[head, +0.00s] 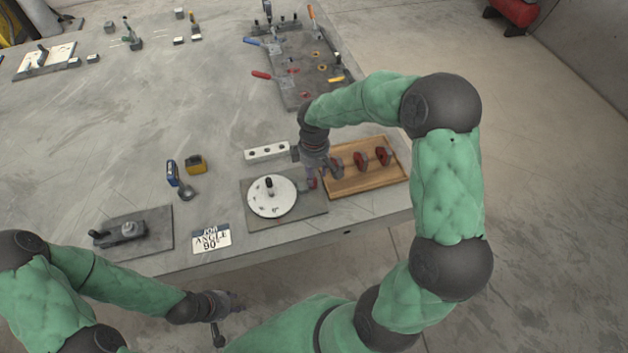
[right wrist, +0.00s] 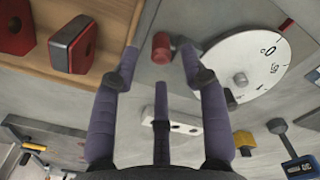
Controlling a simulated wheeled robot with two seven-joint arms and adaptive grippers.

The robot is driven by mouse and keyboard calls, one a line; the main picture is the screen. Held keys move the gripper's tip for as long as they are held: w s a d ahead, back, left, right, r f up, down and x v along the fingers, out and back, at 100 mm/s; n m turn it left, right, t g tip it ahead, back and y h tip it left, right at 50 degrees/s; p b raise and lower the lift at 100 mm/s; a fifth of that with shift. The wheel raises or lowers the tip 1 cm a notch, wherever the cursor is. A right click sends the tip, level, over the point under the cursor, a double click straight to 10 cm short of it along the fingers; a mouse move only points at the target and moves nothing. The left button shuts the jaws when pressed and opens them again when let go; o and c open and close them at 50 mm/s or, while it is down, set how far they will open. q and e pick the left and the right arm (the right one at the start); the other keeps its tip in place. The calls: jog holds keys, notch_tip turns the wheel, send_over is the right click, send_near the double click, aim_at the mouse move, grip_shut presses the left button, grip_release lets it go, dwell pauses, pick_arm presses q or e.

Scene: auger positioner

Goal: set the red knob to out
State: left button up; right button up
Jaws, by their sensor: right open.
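The red knob (head: 312,183) sits at the right side of a grey plate (head: 256,220) that carries a round white dial (head: 284,204). In the right wrist view the red knob (right wrist: 161,47) appears between the tips of my open right gripper (right wrist: 159,55), with the white dial (right wrist: 240,52) to its right. I cannot tell whether the fingers touch the knob. In the head view my right gripper (head: 318,169) is just above and beside the knob and partly hides it. My left gripper (head: 226,304) is off the table's front edge; its fingers are too small to read.
A wooden tray (head: 340,188) with several red and grey pieces lies right of the dial plate. A white holed bar (head: 267,151) lies behind it. A card (head: 210,239) reading "JOB ANGLE 90" and a dark fixture (head: 131,232) are to the left.

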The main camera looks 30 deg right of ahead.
jog(key=shift+f+b, duration=0.45)
jog(key=shift+f, duration=1.45)
jog(key=shift+c, duration=0.3)
